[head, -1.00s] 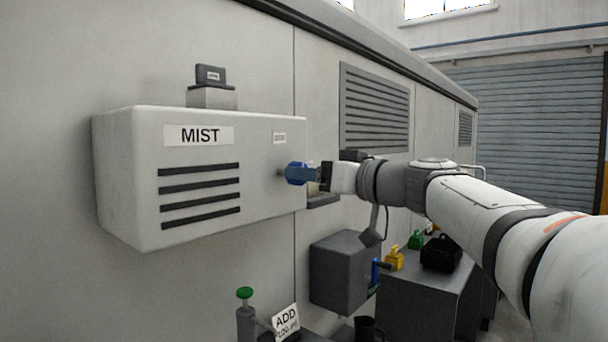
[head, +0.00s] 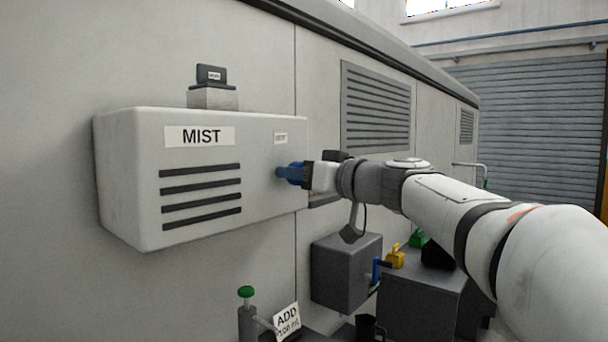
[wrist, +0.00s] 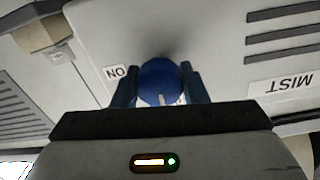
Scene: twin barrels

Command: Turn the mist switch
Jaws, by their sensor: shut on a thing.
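The mist switch is a round blue knob (wrist: 160,80) on the front of a pale box (head: 125,180) labelled MIST. In the head view the knob (head: 297,165) is mostly covered by my fingers. My gripper (head: 286,173) reaches in from the right, its tips close to the box face. In the wrist view my gripper (wrist: 160,90) has one dark blue finger on each side of the knob and is shut on it. A white mark shows on the knob's lower part. A small ON label (wrist: 115,72) is beside the knob, upside down in the wrist view.
A grey block with a dark labelled piece (head: 211,75) sits on top of the box. Below are a green-topped post (head: 246,293), an ADD sign (head: 287,318), a dark grey box (head: 345,272) and a yellow item (head: 396,257). A louvred vent (head: 376,110) is on the wall.

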